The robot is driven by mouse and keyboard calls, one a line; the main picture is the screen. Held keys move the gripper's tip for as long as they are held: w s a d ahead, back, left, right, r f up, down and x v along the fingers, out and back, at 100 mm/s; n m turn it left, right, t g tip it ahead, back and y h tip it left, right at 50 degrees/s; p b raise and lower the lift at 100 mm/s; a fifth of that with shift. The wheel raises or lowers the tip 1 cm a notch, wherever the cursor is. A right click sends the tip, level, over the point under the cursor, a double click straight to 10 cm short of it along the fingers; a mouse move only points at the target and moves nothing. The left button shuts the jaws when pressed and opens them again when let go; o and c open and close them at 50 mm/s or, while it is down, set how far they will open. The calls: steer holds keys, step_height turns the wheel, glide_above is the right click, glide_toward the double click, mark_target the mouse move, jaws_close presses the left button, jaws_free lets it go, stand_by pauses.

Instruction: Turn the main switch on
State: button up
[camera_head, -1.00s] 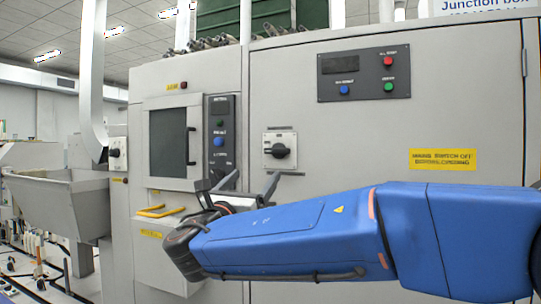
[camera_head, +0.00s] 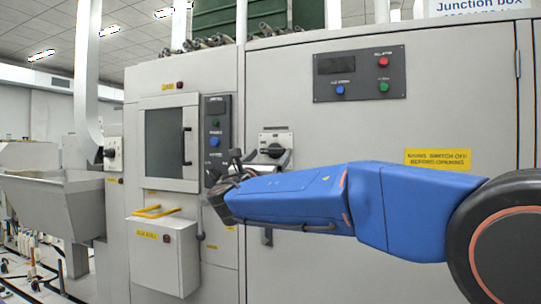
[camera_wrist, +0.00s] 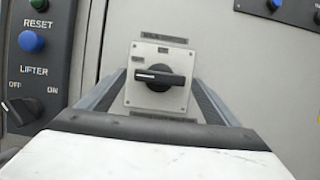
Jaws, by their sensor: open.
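The main switch (camera_head: 274,150) is a black rotary knob on a pale square plate on the grey cabinet front. In the wrist view the knob (camera_wrist: 160,77) is near the middle, its handle lying about horizontal. My gripper (camera_head: 258,160) is just in front of the switch in the head view and partly covers its lower part. In the wrist view my gripper (camera_wrist: 160,97) is open and empty, with one finger on each side of the plate. The knob is between the fingers in that view; I see no contact with it.
A dark lifter panel (camera_wrist: 35,65) with a reset button and an off/on knob is to the left. A button panel (camera_head: 360,75) is at upper right, above a yellow warning label (camera_head: 437,158).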

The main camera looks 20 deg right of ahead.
steer(key=shift+w+d+r, duration=0.25)
steer(key=shift+w+d, duration=0.1)
steer(key=shift+w, duration=0.15)
steer(key=c, duration=1.1)
steer(key=shift+o, duration=0.2)
